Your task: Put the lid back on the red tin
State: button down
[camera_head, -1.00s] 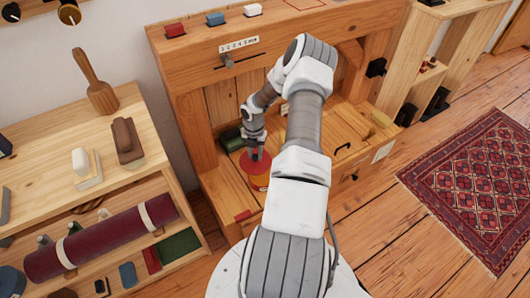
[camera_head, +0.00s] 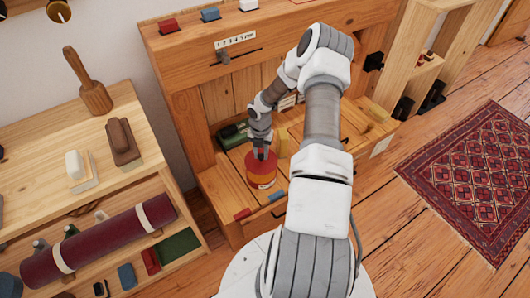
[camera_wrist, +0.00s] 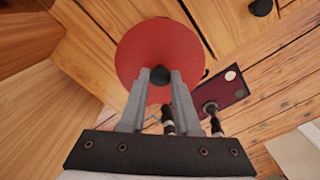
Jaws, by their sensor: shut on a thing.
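The red tin (camera_head: 262,182), with a pale label band on its side, stands upright on the wooden bench. Its red lid (camera_head: 254,158) is over the tin's top. In the wrist view the lid (camera_wrist: 160,48) shows as a round red disc with a black knob (camera_wrist: 160,75) at its middle. My gripper (camera_head: 263,153) points down from above and is shut on that knob; its fingertips (camera_wrist: 160,80) flank it in the wrist view. The lid hides the tin's mouth, and I cannot tell whether it is fully seated.
A dark green object (camera_head: 232,134) lies behind the tin, at left. Small red (camera_head: 242,214) and blue (camera_head: 277,196) pieces are at the bench's front edge. A shelf unit (camera_head: 95,140) stands left. A patterned rug (camera_head: 480,180) lies on the floor at right.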

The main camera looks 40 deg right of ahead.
aim_at(261, 163)
jog(key=shift+f+b, duration=2.3)
jog(key=shift+f, duration=0.9)
jog(key=shift+f, duration=0.15)
jog(key=shift+c, duration=0.3)
grip_release()
jog(key=shift+r+p, duration=2.5)
jog(key=shift+r, duration=1.05)
